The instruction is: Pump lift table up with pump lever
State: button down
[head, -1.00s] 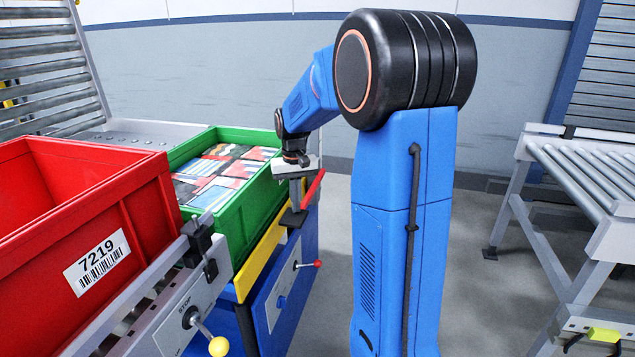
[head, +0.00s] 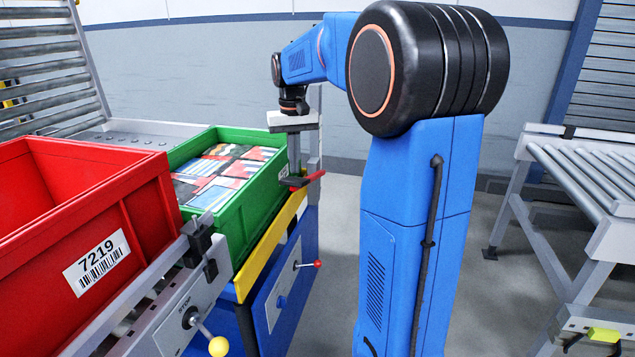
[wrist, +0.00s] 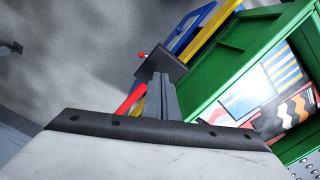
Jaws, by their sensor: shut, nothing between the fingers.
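The lift table (head: 312,236) is blue with a yellow top edge and carries a green crate (head: 243,220) of flat, printed items. A red bar, which looks like the pump lever (head: 291,184), shows at the crate's right end, close to my fingertips. My gripper (head: 309,180) points down there, with shut grey fingers and a dark tip, and holds nothing. In the wrist view, the red bar (wrist: 130,101) runs beside my fingers (wrist: 160,68); its lower end is hidden by the gripper body. I cannot tell whether they touch.
A thin lever with a red knob (head: 318,264) sticks out from the table's side. A red crate (head: 150,215) stands on the conveyor at left, near a yellow-knobbed lever (head: 218,346).

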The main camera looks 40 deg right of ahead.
dwell(0.3)
dwell(3.7)
jog(key=shift+f, duration=0.1)
notch_tip(320, 180, down, 23)
notch_tip(320, 180, up, 23)
jog(key=shift+r, duration=0.1)
dwell(1.7)
